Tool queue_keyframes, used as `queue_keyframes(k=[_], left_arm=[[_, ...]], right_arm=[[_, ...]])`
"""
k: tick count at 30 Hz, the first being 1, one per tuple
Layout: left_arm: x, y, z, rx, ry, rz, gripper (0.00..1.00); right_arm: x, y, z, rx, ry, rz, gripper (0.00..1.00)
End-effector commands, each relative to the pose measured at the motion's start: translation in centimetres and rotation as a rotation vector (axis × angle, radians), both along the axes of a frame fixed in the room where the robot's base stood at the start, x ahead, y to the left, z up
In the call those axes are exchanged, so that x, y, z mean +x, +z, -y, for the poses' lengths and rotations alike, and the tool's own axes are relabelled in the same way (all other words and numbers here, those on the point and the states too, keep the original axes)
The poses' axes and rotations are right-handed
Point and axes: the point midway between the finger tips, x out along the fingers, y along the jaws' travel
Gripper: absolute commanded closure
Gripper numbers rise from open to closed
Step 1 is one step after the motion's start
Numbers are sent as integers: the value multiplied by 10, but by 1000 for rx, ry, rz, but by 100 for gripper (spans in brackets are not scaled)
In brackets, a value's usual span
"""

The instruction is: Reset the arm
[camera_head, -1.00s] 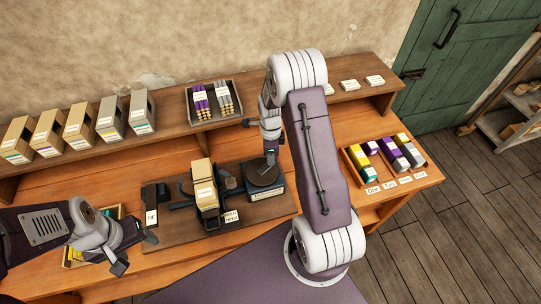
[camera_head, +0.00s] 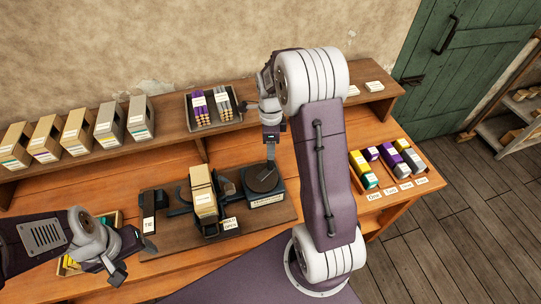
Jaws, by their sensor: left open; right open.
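My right arm rises from my base in the middle of the head view, and its gripper (camera_head: 271,148) hangs above the round black handwheel (camera_head: 262,178) of the press, apart from or near its far rim; I cannot tell if they touch. My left gripper (camera_head: 130,258) is open at the lower left, in front of the press board (camera_head: 165,235), and looks empty. A tan box-shaped bundle (camera_head: 203,192) sits in the black press on the board. A label reading "TIE" (camera_head: 149,225) and a "HOLD OPEN" label (camera_head: 230,223) stand at the press.
A shelf at the back holds several tan and grey boxes (camera_head: 77,133) and a tray (camera_head: 212,107) of purple and grey sticks. A tray of coloured blocks (camera_head: 386,166) lies at the right. A small tray (camera_head: 68,268) is partly behind my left gripper.

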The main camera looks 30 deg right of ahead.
Motion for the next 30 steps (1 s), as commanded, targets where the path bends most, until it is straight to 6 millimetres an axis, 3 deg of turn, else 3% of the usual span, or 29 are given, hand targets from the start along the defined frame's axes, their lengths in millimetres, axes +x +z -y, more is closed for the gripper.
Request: queue_keyframes(k=[16,20,23,25,30], left_arm=[[0,-1,0,0,0,0,35],[0,-10,0,0,0,0,35],[0,-21,0,0,0,0,35],[0,-26,0,0,0,0,35],[0,-30,0,0,0,0,35]], right_arm=[[0,4,-1,0,3,0,58],[9,18,-23,-11,65,52,58],[-22,23,-60,-10,193,64,58],[-51,20,-81,-14,442,75,58],[-107,2,-103,-36,1081,83,58]])
